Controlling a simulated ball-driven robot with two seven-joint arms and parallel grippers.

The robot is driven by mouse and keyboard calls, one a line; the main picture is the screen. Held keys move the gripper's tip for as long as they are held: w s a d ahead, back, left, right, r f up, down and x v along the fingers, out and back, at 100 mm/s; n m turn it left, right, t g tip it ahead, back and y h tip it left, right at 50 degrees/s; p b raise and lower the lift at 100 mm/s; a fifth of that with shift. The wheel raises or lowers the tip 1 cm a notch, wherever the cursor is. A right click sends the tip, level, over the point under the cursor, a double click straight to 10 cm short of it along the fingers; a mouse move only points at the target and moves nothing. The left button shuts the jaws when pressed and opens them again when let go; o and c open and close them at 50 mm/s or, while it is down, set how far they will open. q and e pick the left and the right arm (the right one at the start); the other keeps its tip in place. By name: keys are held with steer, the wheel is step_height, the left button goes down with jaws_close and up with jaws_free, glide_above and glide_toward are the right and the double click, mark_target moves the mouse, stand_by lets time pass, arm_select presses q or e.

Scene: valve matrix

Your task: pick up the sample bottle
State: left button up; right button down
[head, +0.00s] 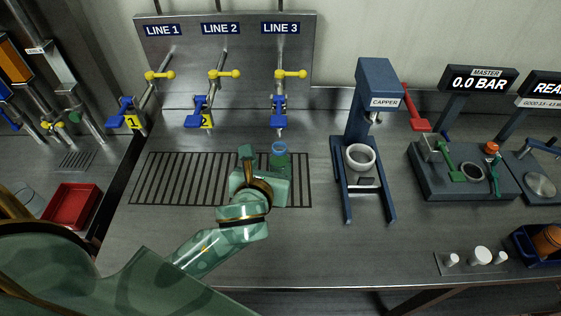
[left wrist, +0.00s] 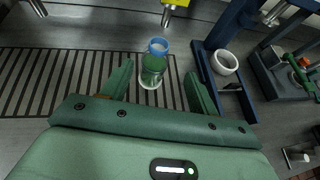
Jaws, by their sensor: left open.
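The sample bottle, clear with a blue ring at its top, stands upright on the slatted drain grate below the LINE 3 tap. In the head view its blue top (head: 279,148) shows just beyond my left gripper (head: 264,160), which hides much of its body. In the left wrist view the bottle (left wrist: 152,66) appears between the two green fingers of my left gripper (left wrist: 158,72), with gaps on both sides. The left gripper is open and empty. My right gripper is in neither view.
The LINE 3 tap (head: 279,110) hangs above the bottle. A blue capper stand (head: 376,95) with a white cup (head: 360,157) is to the right. The drain grate (head: 170,180) is clear at left. A red tray (head: 72,205) lies far left; small white pieces (head: 480,256) sit front right.

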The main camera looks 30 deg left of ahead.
mark_target(278, 151)
arm_select(q)
steer(key=b+x, duration=0.1)
steer(key=x, duration=0.5)
steer(key=shift+w+f, duration=0.15)
steer(key=shift+f, duration=0.05)
steer(key=shift+w+a+f, duration=0.15)
steer(key=shift+w, duration=0.35)
steer(key=b+x, duration=0.2)
steer(key=x, duration=0.3)
steer(key=shift+s, duration=0.1)
jaws_close()
